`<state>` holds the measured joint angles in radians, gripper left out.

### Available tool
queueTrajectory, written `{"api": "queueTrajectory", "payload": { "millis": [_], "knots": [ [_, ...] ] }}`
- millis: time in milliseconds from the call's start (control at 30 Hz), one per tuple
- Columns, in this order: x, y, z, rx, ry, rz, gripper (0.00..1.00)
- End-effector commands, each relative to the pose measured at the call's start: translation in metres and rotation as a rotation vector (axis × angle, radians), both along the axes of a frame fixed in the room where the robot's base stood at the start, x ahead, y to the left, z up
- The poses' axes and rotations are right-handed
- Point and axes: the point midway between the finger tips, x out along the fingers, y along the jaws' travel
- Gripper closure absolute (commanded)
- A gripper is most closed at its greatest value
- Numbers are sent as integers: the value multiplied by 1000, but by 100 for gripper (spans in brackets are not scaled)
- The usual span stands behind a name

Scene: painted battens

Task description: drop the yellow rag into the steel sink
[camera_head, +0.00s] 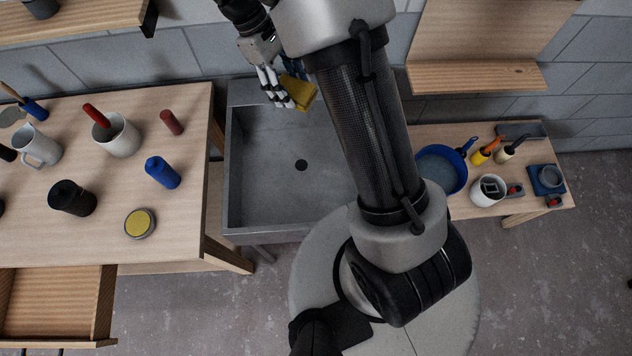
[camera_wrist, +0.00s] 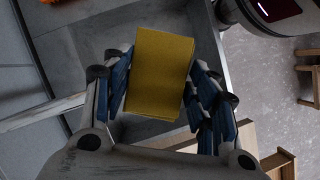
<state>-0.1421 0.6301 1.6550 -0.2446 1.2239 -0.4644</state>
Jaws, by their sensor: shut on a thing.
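The yellow rag (camera_head: 300,92) is held in my gripper (camera_head: 284,95), above the back part of the steel sink (camera_head: 232,190). In the wrist view the rag (camera_wrist: 160,72) is a flat yellow block shape between the two fingers of my gripper (camera_wrist: 160,85), which are shut on it. The grey sink (camera_wrist: 75,65) shows behind and below the rag there. The sink basin looks empty in the head view, with a dark round drain in its floor. My arm hides the sink's right side in the head view.
A wooden table (camera_head: 60,235) left of the sink holds a white mug (camera_head: 37,146), a white cup (camera_head: 116,136), a blue cylinder (camera_head: 162,172) and a yellow-topped tin (camera_head: 140,223). A lower right bench holds a blue pan (camera_head: 441,168) and tools. A wooden shelf (camera_head: 475,77) is on the wall.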

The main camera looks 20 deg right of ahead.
Motion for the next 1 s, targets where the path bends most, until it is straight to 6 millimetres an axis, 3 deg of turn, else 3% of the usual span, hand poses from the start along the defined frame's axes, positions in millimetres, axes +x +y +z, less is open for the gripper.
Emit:
{"api": "queueTrajectory", "payload": {
  "millis": [300,333,633,1000],
  "knots": [
    [0,0,-3,0,-1,0,70],
    [0,0,-3,0,-1,0,45],
    [0,0,-3,0,-1,0,25],
    [1,0,-2,0,-1,0,23]
  ]
}}
